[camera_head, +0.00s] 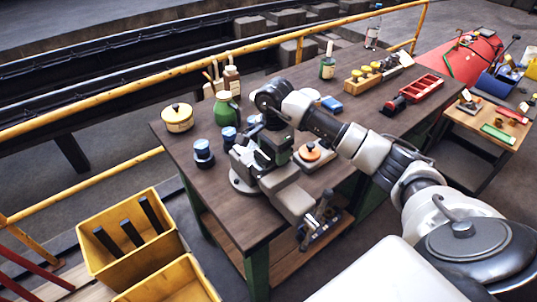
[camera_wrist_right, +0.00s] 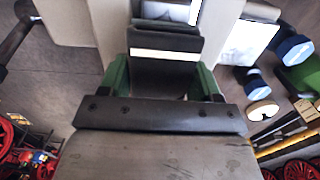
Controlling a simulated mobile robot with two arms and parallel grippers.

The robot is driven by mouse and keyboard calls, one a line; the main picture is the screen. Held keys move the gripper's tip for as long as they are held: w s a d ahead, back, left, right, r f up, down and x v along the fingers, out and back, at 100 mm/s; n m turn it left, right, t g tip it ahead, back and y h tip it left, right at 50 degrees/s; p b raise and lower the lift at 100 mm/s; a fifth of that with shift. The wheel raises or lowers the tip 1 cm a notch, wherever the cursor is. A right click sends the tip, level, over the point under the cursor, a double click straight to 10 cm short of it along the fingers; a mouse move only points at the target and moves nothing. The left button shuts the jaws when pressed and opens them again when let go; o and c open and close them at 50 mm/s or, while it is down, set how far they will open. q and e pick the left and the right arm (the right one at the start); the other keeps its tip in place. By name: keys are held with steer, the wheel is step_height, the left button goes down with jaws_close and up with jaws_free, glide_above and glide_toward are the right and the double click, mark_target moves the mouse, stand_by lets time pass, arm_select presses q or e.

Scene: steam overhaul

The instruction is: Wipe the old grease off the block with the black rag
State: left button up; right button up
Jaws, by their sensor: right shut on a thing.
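The grey vise (camera_head: 283,180) stands at the workbench's front edge; its dark bolted jaw plate (camera_wrist_right: 160,116) crosses the right wrist view. The block (camera_head: 282,146), dark with green sides, sits at the vise jaws, and its green side (camera_wrist_right: 116,80) shows in the wrist view. My right gripper (camera_head: 270,122) points down over the block. It is shut on a dark piece (camera_wrist_right: 165,76) that looks like the black rag, close over the block. I cannot tell whether it touches, and any grease is hidden. My left gripper is out of view.
Blue-capped jars (camera_head: 203,154), a yellow tin (camera_head: 178,119) and a green bottle (camera_head: 227,110) stand left of the vise. An orange-topped object (camera_head: 312,152) is close on its right. A red tray (camera_head: 420,88) lies farther right. Yellow crates (camera_head: 125,255) stand below left.

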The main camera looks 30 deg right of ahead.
mark_target(265, 154)
steer(key=shift+s+a+f, duration=0.1)
steer(key=shift+s+a, duration=0.1)
steer(key=shift+a, duration=1.35)
steer(key=shift+d+b, duration=0.4)
steer(key=shift+d, duration=0.25)
steer(key=shift+w+d+b, duration=0.15)
steer(key=shift+d+b, duration=0.15)
steer(key=shift+d, duration=0.75)
steer(key=shift+a, duration=1.65)
steer(key=shift+r, duration=0.2)
steer(key=shift+d+r+p, duration=0.25)
steer(key=shift+r+p, duration=0.35)
steer(key=shift+r, duration=0.55)
steer(key=shift+d+r+p, duration=0.3)
steer(key=shift+r+p, duration=0.3)
steer(key=shift+r, duration=0.6)
steer(key=shift+d+r+p, duration=0.25)
steer(key=shift+r+p, duration=0.35)
steer(key=shift+r, duration=0.55)
steer(key=shift+f, duration=0.15)
